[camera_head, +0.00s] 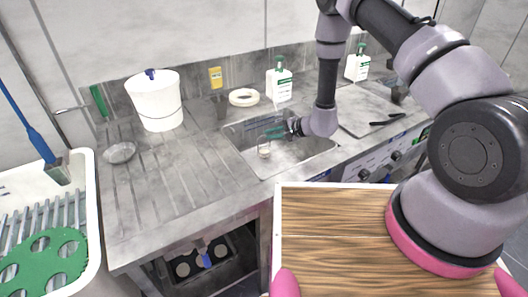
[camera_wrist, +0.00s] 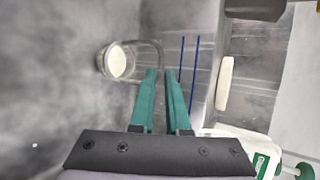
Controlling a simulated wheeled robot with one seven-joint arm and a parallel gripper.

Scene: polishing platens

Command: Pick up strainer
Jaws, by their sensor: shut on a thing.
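The strainer (camera_head: 264,152) is a small round basket with a pale inside and a thin wire handle. It is at the sink basin, below and beside my gripper (camera_head: 272,134). In the wrist view the strainer (camera_wrist: 117,62) is left of the fingertips, and its wire loop runs to them. My gripper (camera_wrist: 158,74) has teal fingers close together, shut on the strainer's wire handle. I cannot tell whether the basket touches the basin. The exact grip is partly hidden by the fingers.
The sink basin (camera_head: 300,155) is set in a grey worktop. A white bucket (camera_head: 156,103), a shallow bowl (camera_head: 119,152), a white ring (camera_head: 243,97) and a bottle (camera_head: 279,82) stand around it. A wooden board (camera_head: 330,240) lies in front. The left drainboard is mostly clear.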

